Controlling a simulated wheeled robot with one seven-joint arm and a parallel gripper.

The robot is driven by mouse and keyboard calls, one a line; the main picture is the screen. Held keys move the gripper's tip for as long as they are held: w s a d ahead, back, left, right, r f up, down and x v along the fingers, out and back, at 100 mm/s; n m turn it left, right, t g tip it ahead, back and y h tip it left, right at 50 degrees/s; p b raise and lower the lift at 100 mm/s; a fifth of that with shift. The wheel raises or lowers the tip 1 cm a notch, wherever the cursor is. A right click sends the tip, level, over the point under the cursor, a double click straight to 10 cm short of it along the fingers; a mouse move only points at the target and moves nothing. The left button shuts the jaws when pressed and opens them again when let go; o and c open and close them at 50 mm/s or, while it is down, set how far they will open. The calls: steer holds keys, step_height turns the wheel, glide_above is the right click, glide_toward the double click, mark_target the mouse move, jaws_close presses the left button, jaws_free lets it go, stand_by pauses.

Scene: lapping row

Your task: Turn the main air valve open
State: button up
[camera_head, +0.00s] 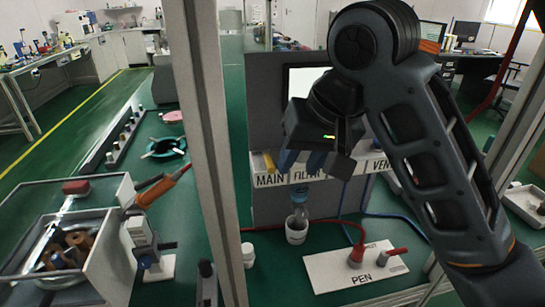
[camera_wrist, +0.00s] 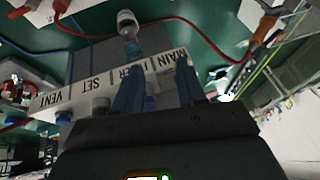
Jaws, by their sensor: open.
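The main air valve's yellow handle (camera_head: 269,162) stands nearly upright above the MAIN label (camera_head: 269,181) on the front of a grey panel. My gripper (camera_head: 302,162) is in front of the panel, over the FILTER label, to the right of the yellow handle. Its two blue fingers are apart, with nothing seen held between them. In the wrist view, my gripper (camera_wrist: 158,80) shows its fingers spread, one near the MAIN label (camera_wrist: 180,54). The handle is mostly hidden there behind that finger. I cannot tell whether it touches.
A white PEN plate (camera_head: 355,268) with red fittings and a red hose lies in front. A grey upright post (camera_head: 205,120) stands left of the panel.

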mark_target(270, 160)
steer(key=w+a, duration=0.4)
steer(key=w, duration=0.1)
steer(key=shift+a, duration=0.1)
steer(key=shift+x, duration=1.05)
steer(key=shift+f, duration=0.45)
jaws_close()
steer(key=shift+p, duration=0.3)
